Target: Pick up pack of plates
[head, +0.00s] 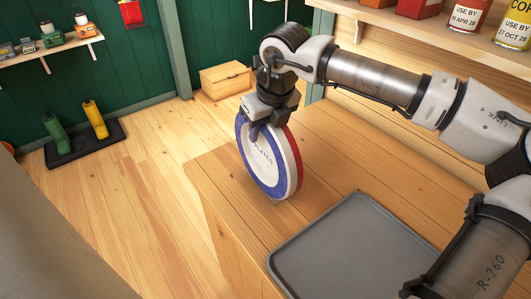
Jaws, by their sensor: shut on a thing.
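The pack of plates (263,172) is a round disc with a blue rim, a white middle lettered "PLATES" and a red band on its right side. It stands on edge, upright, below my gripper (262,128) in the head view. My gripper is shut on its upper edge from above. The pack hangs in front of the wooden counter's (340,150) left part. I cannot tell whether its lower edge touches the counter.
A grey tray (345,250) lies on the counter at the front. A shelf at the upper right holds cans (468,14). A wooden box (226,79) and a black mat (84,146) with green and yellow items lie on the floor. Open floor lies left of the counter.

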